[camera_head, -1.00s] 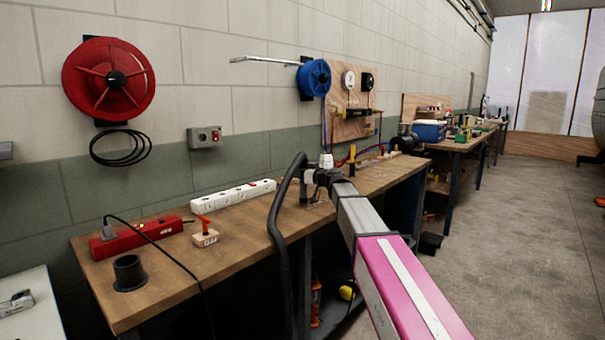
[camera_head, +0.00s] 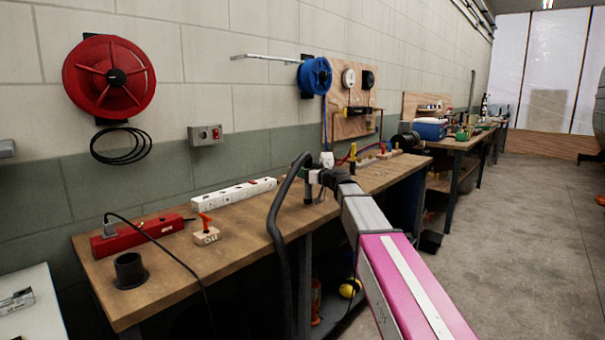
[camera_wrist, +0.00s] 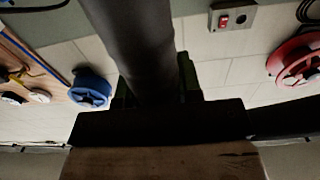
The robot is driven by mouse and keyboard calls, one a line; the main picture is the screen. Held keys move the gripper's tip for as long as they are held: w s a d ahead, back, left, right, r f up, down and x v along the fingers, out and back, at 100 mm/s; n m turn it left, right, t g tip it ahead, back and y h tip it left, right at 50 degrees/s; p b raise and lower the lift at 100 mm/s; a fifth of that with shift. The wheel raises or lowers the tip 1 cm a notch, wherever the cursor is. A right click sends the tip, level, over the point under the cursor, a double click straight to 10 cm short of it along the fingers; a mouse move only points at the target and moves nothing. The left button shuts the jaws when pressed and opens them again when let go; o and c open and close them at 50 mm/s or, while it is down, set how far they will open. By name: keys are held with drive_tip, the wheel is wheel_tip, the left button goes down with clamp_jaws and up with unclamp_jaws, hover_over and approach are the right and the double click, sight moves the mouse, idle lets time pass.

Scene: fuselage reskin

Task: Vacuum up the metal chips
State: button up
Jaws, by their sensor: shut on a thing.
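My gripper (camera_head: 317,186) is over the middle of the wooden workbench (camera_head: 165,263), small and partly hidden by my arm. A dark vacuum hose (camera_head: 276,228) rises beside the bench's front edge and arches over to the gripper. In the wrist view, a thick dark tube (camera_wrist: 135,45) runs between the fingers, and my gripper (camera_wrist: 155,85) is shut on it. The tube's far end is hidden there. I cannot make out metal chips in either view.
Red (camera_head: 110,80) and blue (camera_head: 315,75) reels hang on the wall. Open floor (camera_head: 520,230) lies right.

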drive_tip(key=shift+w+d, duration=3.55)
drive_tip(key=shift+w, duration=0.65)
wheel_tip(320, 180, up, 8)
drive_tip(key=shift+f, duration=0.15)
drive_tip(key=shift+s, duration=0.1)
